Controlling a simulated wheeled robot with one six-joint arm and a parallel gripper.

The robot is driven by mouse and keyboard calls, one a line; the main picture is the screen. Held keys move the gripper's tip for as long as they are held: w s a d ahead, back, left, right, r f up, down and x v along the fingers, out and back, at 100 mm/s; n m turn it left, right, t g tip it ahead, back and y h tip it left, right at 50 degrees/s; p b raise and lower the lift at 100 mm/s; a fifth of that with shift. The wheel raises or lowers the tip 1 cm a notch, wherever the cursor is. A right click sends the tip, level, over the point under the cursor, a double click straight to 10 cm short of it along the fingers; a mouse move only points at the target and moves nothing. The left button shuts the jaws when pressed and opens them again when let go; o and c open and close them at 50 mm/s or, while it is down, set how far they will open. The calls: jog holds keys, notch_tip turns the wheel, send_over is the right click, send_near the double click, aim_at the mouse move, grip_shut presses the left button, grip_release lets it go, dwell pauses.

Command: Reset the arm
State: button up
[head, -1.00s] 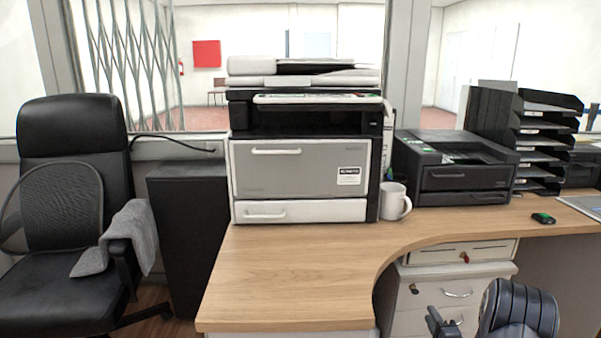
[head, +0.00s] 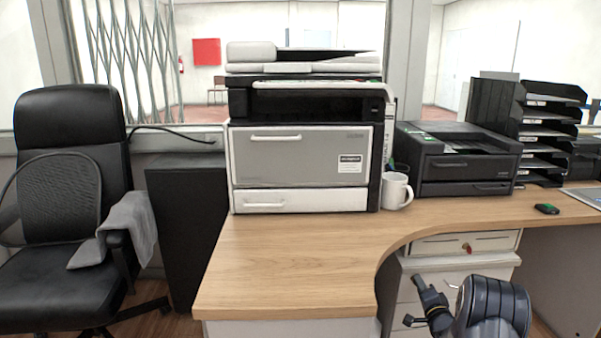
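My arm shows at the bottom right of the head view, in front of the white drawer unit (head: 412,262). My gripper (head: 415,300) is at its left end, pointing left. Its two dark fingers look spread apart, with the drawer fronts showing between them and nothing held. Part of my arm is cut off by the lower edge of the picture.
The wooden counter (head: 290,265) is clear in front of the large printer (head: 300,165). A white mug (head: 396,191), a small black printer (head: 465,168), a tray rack (head: 545,125) and a small black device (head: 547,209) stand along it. A black chair (head: 70,180) is at left.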

jog(key=shift+s+a+r+n+b, duration=0.15)
jog(key=shift+s+n, duration=0.25)
jog(key=shift+n, duration=1.85)
jog(key=shift+s+n+b, duration=0.2)
jog(key=shift+s+n, duration=0.25)
jog(key=shift+n, duration=1.75)
jog(key=shift+s+a+r+n+b, duration=0.15)
jog(key=shift+s+n, duration=0.25)
jog(key=shift+n, duration=1.85)
